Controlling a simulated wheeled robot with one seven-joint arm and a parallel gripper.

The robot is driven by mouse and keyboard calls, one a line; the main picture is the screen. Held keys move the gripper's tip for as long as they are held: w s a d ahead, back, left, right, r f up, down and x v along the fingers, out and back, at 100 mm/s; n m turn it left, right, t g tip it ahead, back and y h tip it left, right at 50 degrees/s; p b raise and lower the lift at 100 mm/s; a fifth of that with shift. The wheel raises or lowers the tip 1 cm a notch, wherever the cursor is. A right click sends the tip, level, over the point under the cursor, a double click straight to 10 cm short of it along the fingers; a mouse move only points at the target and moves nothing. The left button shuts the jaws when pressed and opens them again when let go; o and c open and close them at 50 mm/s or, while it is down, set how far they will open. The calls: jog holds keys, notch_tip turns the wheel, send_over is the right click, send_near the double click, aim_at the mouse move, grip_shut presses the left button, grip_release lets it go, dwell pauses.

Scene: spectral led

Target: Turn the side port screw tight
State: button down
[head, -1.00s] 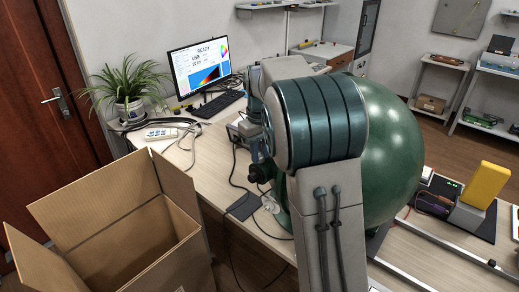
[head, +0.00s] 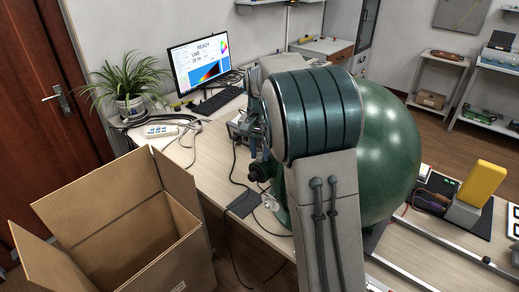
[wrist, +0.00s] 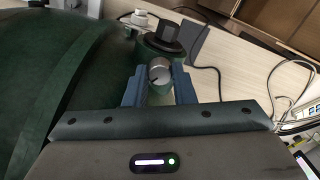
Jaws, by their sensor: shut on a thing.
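The side port screw (wrist: 160,71) is a small silver round head with a slot, seen in the wrist view. It sits between the two blue fingers of my gripper (wrist: 159,80), which are shut on it from left and right. A black knob-like fitting (wrist: 165,33) on the port stands just beyond the screw. The large dark green sphere (wrist: 60,75) fills the left of the wrist view. In the head view the sphere (head: 393,150) stands on the table, partly behind my arm. My arm hides the screw and fingertips there.
An open cardboard box (head: 120,225) stands at the front left of the table (head: 215,150). Dark cables (head: 237,180) hang over the table edge near the port. A monitor (head: 200,65) and a potted plant (head: 130,85) stand at the back left. A yellow block (head: 482,184) is at right.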

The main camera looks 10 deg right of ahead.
aim_at(260, 155)
jog(key=shift+m, duration=1.6)
jog(key=shift+f, duration=0.1)
jog(key=c, duration=1.2)
grip_release()
jog(key=shift+r, duration=0.2)
notch_tip(260, 155, up, 14)
jog(key=shift+f, duration=0.2)
